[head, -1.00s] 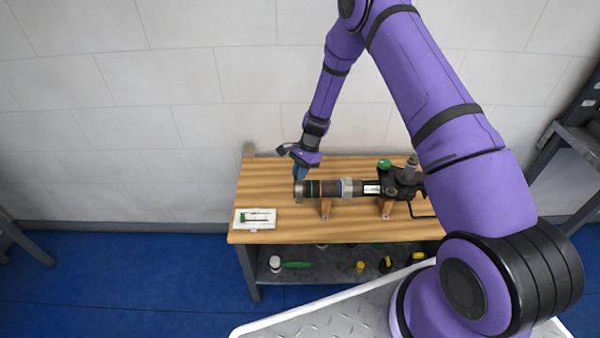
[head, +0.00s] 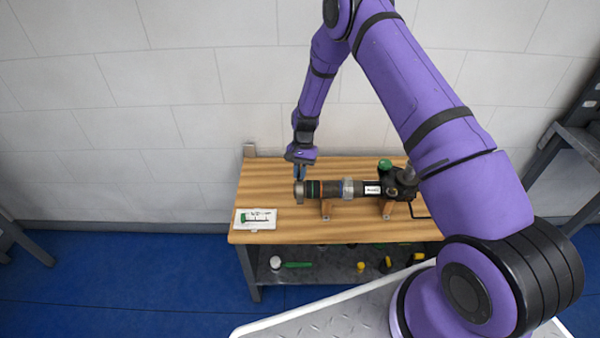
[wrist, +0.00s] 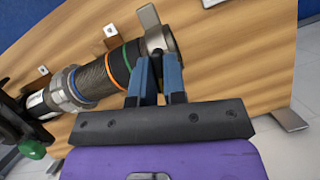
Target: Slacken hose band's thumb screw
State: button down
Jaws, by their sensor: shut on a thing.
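The damper (head: 330,189), a dark cylinder with coloured rings, lies on the bench; it also shows in the wrist view (wrist: 95,80). A grey metal hose band (head: 299,190) is around its left end. In the wrist view the band (wrist: 168,38) has a flat metal tab (wrist: 150,18) standing out from it. My gripper (head: 299,177) is above the band, its blue fingers pointing down. In the wrist view my gripper (wrist: 158,62) is shut at the band's near side. The thumb screw is largely hidden between the fingers.
The wooden bench top (head: 262,185) has free room left of the damper. A white tray (head: 255,219) with small items lies at its front left corner. Wooden supports (head: 326,208) hold the damper. Bottles stand on the lower shelf (head: 330,266).

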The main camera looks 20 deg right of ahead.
dwell(0.4)
jog(key=c, duration=1.2)
grip_release()
jog(key=shift+r, duration=0.1)
jog(key=v, duration=1)
jog(key=shift+d+r, duration=0.1)
jog(key=shift+r, duration=0.2)
